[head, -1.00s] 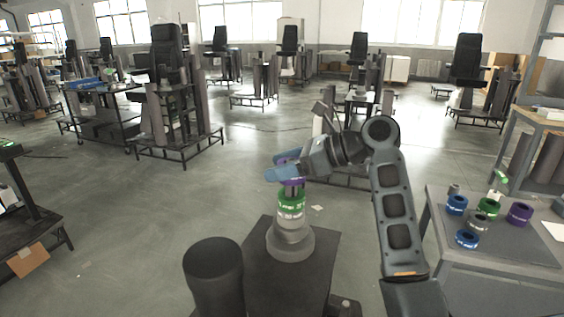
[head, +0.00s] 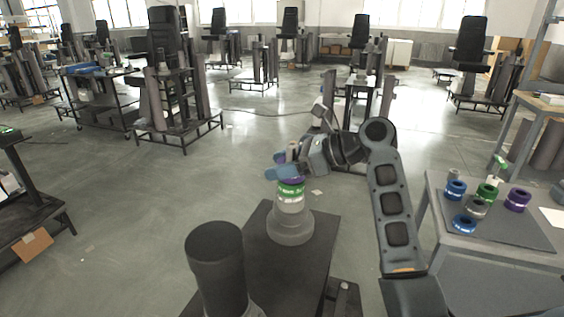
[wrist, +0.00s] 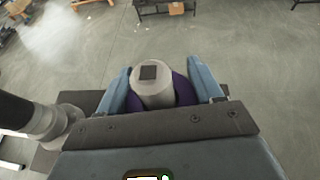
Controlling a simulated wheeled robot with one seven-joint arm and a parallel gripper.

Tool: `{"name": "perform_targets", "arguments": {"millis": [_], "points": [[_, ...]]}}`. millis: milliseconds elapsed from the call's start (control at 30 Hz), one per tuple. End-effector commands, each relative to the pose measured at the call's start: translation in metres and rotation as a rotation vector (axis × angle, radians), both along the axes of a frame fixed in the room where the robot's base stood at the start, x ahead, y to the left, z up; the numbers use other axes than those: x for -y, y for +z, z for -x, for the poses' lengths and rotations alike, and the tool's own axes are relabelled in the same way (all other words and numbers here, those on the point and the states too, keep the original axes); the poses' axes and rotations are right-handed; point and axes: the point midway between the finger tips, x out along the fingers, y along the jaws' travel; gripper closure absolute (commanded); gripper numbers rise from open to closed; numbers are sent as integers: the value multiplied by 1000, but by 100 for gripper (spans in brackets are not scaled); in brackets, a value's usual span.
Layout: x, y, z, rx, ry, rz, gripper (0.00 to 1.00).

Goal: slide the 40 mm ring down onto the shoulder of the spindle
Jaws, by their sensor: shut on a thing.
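The spindle (head: 291,222) stands upright on a dark plate, grey, with a green ring (head: 291,189) and a pale band around its upper part. My gripper (head: 285,170) is shut on a purple ring (head: 292,180), with blue fingers on both sides. In the wrist view the purple ring (wrist: 183,88) is around the spindle's pale top (wrist: 153,90), which pokes up between the fingers (wrist: 160,92). The purple ring is just above the green ring; whether they touch is unclear. The ring's size marking is not readable, and the shoulder cannot be made out.
A dark cylinder (head: 216,265) stands left of the spindle on the near side. The table (head: 510,255) at right carries blue, green, grey and purple rings on a dark mat. Carts with columns and seats stand behind, with open floor between.

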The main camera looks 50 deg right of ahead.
Motion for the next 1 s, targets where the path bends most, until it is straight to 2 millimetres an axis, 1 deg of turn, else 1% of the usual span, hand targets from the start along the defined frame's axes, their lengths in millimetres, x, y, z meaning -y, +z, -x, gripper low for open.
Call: {"name": "perform_targets", "arguments": {"millis": [67,100,400,633,733,867,1000], "points": [[0,0,0,1,0,0,74],[0,1,0,1,0,0,33],[0,0,0,0,0,0,5],[0,0,0,0,0,-1,5],[3,2,5,1,-2,-1,5],[11,9,19,2,-4,0,5],[21,18,39,2,-3,0,5]]}}
